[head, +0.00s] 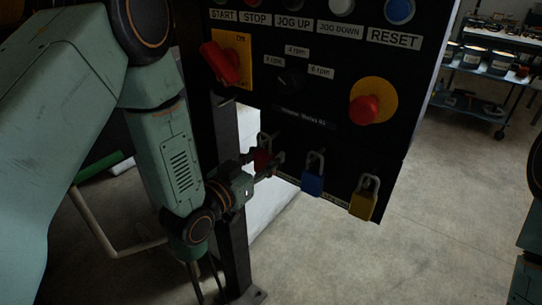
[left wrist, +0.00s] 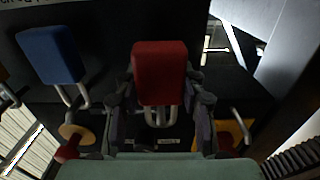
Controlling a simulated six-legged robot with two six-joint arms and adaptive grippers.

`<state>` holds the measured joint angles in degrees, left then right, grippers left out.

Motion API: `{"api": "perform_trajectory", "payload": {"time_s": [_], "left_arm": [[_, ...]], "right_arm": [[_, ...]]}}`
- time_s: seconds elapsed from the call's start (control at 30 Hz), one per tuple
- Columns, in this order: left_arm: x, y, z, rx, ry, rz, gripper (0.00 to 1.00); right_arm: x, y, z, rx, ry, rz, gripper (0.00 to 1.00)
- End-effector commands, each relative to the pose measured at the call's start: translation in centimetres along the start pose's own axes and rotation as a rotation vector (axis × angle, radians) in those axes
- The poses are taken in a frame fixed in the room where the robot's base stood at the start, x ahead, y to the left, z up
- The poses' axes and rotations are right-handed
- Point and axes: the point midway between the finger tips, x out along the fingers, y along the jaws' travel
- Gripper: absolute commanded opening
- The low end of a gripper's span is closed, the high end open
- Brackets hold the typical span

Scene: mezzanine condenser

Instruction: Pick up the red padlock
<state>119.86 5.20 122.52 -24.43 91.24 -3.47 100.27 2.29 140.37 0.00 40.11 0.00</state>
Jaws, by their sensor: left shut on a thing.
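The red padlock (head: 262,160) is at the lower left of the black control panel, with its grey shackle upward. My left gripper (head: 270,166) is shut on it and partly hides it in the head view. In the left wrist view, which looks upside down, the red padlock (left wrist: 160,72) sits between the fingers of my left gripper (left wrist: 160,95), with its shackle pointing down the picture. I cannot tell whether the shackle still hangs on the panel. My right gripper is out of view.
A blue padlock (head: 312,181) and a yellow padlock (head: 363,203) hang to the right along the panel (head: 330,140). A red switch (head: 221,63) and a red emergency button (head: 366,108) stick out above. A dark post (head: 232,200) stands below. A cart (head: 490,70) stands at the far right.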

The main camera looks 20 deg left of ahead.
Motion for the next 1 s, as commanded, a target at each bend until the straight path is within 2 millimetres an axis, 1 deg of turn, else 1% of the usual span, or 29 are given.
{"api": "perform_trajectory", "payload": {"time_s": [0.03, 0.2, 0.5, 0.8, 1.0], "left_arm": [[-1.0, -0.1, 0.0, -0.004, 0.001, -0.003, 0.05], [-4.4, -0.1, -0.1, -0.006, 0.002, -0.006, 0.05], [-9.8, -0.2, -0.1, -0.007, 0.003, -0.007, 0.05], [-13.6, -0.1, -0.2, -0.006, 0.003, -0.006, 0.05], [-15.2, -0.1, -0.1, -0.003, 0.002, -0.003, 0.05]], "right_arm": [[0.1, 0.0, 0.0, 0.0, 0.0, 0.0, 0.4], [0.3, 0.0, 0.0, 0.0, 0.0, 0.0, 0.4], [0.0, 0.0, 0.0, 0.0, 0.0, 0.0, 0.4], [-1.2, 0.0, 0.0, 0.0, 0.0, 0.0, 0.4], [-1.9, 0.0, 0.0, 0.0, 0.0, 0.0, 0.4]]}}
